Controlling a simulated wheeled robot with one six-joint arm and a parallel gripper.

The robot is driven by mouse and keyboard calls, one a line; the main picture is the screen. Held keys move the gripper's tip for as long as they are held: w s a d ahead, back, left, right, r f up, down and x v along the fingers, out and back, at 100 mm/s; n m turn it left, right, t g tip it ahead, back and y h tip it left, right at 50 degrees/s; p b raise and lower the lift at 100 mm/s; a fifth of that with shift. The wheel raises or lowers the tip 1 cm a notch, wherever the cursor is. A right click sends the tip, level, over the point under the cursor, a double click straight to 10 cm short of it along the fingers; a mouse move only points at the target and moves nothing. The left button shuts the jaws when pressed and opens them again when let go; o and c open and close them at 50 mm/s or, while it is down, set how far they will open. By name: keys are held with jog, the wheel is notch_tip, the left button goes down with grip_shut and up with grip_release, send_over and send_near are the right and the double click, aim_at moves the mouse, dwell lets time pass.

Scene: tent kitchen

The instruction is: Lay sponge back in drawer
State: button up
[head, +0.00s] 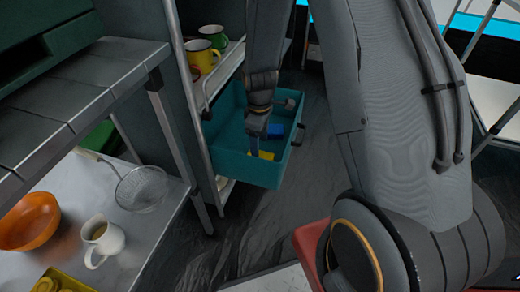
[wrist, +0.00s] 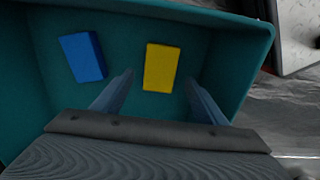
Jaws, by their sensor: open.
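The teal drawer (head: 236,172) is pulled out from the shelf rack in the head view. Its wall also shows in the wrist view (wrist: 240,60). A yellow block (wrist: 162,67), which looks like a sponge, lies on the drawer floor, with a blue block (wrist: 83,57) to its left. In the head view the yellow one (head: 266,156) and the blue one (head: 275,130) show small inside the drawer. My gripper (wrist: 160,88) is open and empty above the drawer, with the yellow block between and just beyond its fingers. I cannot tell which block the task calls the sponge.
Yellow and green mugs (head: 201,57) stand on the rack beside the drawer. A steel table (head: 135,236) at the lower left holds a strainer (head: 142,188), an orange bowl (head: 29,222) and a white jug (head: 101,240). Dark floor lies clear in front of the drawer.

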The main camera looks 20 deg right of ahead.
notch_tip(320, 180, up, 7)
jog(key=p, duration=0.2)
jog(key=s+a+r+m, duration=0.2)
jog(key=s+a+r, duration=0.8)
jog(key=a, duration=0.4)
jog(key=s+a+r+m, duration=0.1)
jog(key=s+a+r, duration=0.1)
jog(key=s, duration=0.5)
jog(key=s+a+r+m, duration=0.1)
jog(key=s+a+r, duration=0.2)
jog(key=s, duration=0.5)
jog(key=shift+a+r+y, duration=0.3)
jog(key=shift+r, duration=0.05)
